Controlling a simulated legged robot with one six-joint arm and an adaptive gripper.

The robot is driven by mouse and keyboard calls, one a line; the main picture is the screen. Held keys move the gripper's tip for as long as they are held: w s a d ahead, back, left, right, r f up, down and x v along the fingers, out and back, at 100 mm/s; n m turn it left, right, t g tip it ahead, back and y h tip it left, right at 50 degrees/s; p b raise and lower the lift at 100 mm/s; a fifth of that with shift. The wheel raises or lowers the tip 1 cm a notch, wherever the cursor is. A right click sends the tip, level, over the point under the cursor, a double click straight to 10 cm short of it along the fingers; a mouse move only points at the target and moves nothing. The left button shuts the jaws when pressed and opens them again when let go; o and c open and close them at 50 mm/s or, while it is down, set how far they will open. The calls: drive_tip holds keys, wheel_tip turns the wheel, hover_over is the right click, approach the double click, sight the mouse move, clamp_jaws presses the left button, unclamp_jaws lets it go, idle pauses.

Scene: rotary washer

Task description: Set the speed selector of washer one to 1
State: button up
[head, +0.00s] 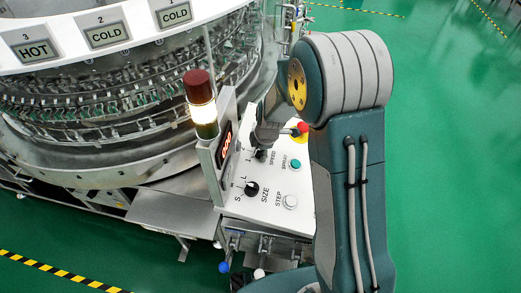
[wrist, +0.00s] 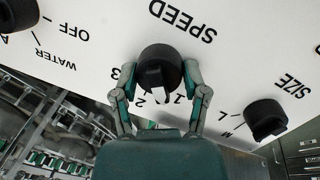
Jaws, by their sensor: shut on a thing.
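The black speed selector knob (wrist: 160,68) sits on a white panel under upside-down lettering SPEED in the wrist view. Marks 3, 2 and 1 lie around its lower side. Its raised grip points down towards the area of 2 and 1; I cannot tell exactly which mark it meets. My gripper (wrist: 159,76) has one finger on each side of the knob and is shut on it. In the head view my gripper (head: 266,135) comes down on the speed knob (head: 261,156) and hides part of it.
A lamp tower (head: 201,103) and display (head: 225,143) stand left. The WATER knob (wrist: 18,14) is nearby.

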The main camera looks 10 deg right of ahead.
sight(267, 161)
drive_tip(key=shift+s+f+n, duration=0.1)
drive_tip(key=shift+f+n, duration=0.05)
drive_tip(key=shift+n, duration=0.45)
drive_tip(key=o, duration=1.2)
drive_tip(key=shift+c, duration=0.2)
drive_tip(key=shift+d, duration=0.1)
drive_tip(key=shift+r, duration=0.2)
drive_tip(key=shift+r, duration=0.3)
drive_tip(key=v, duration=1.1)
drive_tip(key=shift+d, duration=0.1)
